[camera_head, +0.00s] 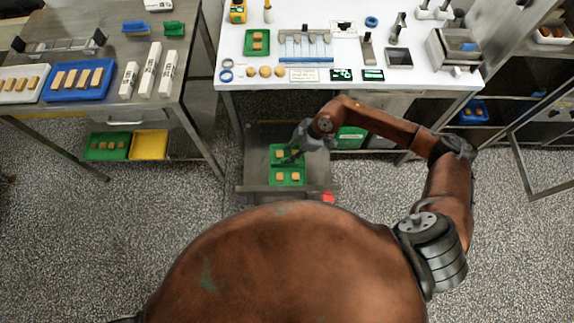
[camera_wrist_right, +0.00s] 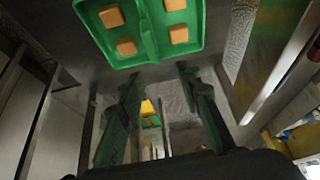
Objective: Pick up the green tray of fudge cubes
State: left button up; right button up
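A green tray (camera_head: 288,170) with several tan fudge cubes lies on a low grey cart (camera_head: 255,173) in the middle of the head view. In the right wrist view the tray (camera_wrist_right: 150,40) fills the top, with its cubes in place. My right gripper (camera_head: 292,156) reaches over the tray's far part and hides some of it. In the wrist view its two dark fingers (camera_wrist_right: 160,76) stand apart with nothing between them, close to the tray's edge. I cannot tell whether they touch it. My left gripper is not in view.
A white table (camera_head: 420,78) with tools and another green tray (camera_head: 256,53) stands behind the cart. The left table (camera_head: 110,105) holds a blue tray (camera_head: 62,95); a green tray (camera_head: 92,156) and a yellow tray (camera_head: 149,145) sit beneath. Speckled floor (camera_head: 70,220) is open at left.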

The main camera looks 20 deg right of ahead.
aim_at(280, 173)
jog(key=d+f, duration=0.1)
jog(key=f+h, duration=0.1)
jog(key=shift+w+d+f+b, duration=0.2)
jog(key=shift+d+f+b, duration=0.1)
jog(key=shift+d+f, duration=0.05)
jog(key=b+x, duration=0.1)
jog(key=x, duration=0.5)
jog(key=shift+a+r+b, duration=0.1)
jog(key=shift+b, duration=0.2)
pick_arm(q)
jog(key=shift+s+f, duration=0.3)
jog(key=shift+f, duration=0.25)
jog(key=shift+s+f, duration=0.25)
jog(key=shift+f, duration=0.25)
pick_arm(e)
jog(key=shift+s+r, duration=0.1)
grip_shut()
